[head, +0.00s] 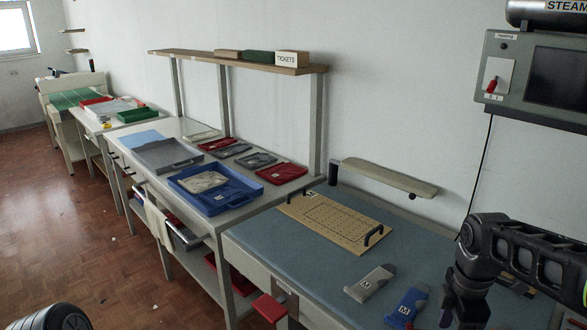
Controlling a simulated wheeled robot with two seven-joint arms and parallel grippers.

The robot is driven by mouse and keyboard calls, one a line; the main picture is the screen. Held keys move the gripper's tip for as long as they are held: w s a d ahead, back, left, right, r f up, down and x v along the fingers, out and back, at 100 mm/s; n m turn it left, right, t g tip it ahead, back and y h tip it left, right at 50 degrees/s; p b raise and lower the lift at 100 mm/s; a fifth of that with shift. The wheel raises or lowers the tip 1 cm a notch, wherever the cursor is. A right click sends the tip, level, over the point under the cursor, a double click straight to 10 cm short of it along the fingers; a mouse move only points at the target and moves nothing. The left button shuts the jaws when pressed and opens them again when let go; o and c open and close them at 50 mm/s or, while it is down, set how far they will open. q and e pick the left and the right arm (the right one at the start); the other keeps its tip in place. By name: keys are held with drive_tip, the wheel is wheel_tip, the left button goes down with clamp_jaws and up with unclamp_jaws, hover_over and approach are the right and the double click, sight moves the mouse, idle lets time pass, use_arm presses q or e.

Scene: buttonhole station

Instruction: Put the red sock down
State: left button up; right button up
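I cannot make out a red sock for certain. A grey sock-shaped piece (370,283) with an M label lies on the blue-grey top of the near table (290,237). A blue sock-shaped piece (407,307), also marked M, lies to its right. My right gripper (462,313) points down at the lower right, just right of the blue piece. Its fingertips are dark and partly cut off, so its opening and any hold are unclear. Only a dark rounded part of my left arm shows at the bottom left; its gripper is out of view.
A tan board (334,223) with dark handles lies at the back of the near table.

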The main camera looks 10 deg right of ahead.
drive_tip(key=m, duration=0.1)
drive_tip(key=w+m, duration=0.1)
drive_tip(key=shift+m, duration=0.3)
drive_tip(key=w+m, duration=0.1)
drive_tip(key=m, duration=0.1)
drive_tip(key=w+a+m, duration=0.1)
drive_tip(key=m, duration=0.1)
drive_tip(key=w+f+m, duration=0.1)
drive_tip(key=m, duration=0.1)
drive_tip(key=shift+a+f+m, duration=0.1)
drive_tip(key=shift+a+m, duration=0.3)
drive_tip(key=w+a+f+m, duration=0.3)
drive_tip(key=a, duration=0.4)
drive_tip(key=w+a+f+m, duration=0.2)
drive_tip(key=w+a+f, duration=0.1)
drive_tip(key=a, duration=0.4)
drive_tip(key=shift+m, duration=0.4)
drive_tip(key=shift+w+r, duration=0.1)
